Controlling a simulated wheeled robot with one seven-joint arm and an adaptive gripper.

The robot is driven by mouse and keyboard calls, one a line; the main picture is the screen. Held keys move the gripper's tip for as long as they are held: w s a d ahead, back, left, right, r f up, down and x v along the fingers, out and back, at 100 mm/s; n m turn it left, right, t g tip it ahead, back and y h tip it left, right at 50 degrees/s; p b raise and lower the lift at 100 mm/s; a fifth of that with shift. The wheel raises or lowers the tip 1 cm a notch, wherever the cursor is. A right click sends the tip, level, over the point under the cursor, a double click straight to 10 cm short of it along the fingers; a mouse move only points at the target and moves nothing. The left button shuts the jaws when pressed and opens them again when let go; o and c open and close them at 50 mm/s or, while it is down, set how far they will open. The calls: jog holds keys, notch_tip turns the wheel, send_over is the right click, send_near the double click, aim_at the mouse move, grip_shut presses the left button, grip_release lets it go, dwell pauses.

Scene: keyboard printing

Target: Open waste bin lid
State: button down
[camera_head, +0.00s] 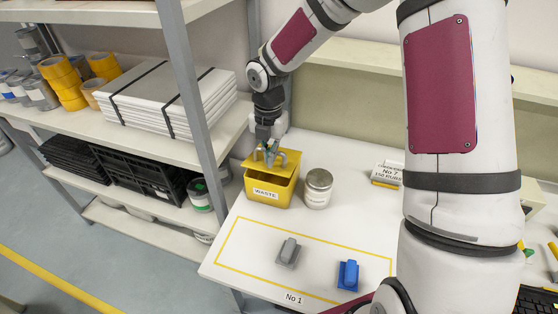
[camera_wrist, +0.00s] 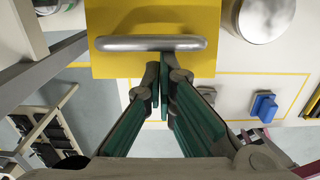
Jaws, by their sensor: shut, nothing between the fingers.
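The yellow waste bin (camera_head: 270,190), labelled WASTE, stands at the back left of the white table. A dark gap shows between its front rim and the yellow lid (camera_head: 252,161), so the lid looks partly raised at the front. In the wrist view the lid (camera_wrist: 110,65) has a grey metal bar handle (camera_wrist: 125,43) across it. My gripper (camera_head: 268,155) is over the lid at the handle. In the wrist view my gripper (camera_wrist: 165,66) has its fingers closed together, empty, with tips at the handle's near edge. I cannot tell whether they touch it or reach under it.
A metal can (camera_head: 318,188) stands close to the bin's right. A shelf post (camera_head: 205,110) rises just left of the bin. The table's middle is clear.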

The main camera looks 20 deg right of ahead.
jog(key=w+d+r+g+y+b, duration=0.1)
jog(key=w+r+g+b, duration=0.1)
jog(key=w+d+r+g+y+b, duration=0.1)
jog(key=w, duration=0.1)
jog(key=shift+d+r+y, duration=0.3)
jog(key=shift+r, duration=0.05)
jog(key=w+d+r+b, duration=0.3)
jog(key=w, duration=0.1)
jog(key=shift+w+d+g, duration=0.15)
jog(key=shift+d+g, duration=0.05)
jog(key=shift+g, duration=0.2)
jog(key=shift+f, duration=0.1)
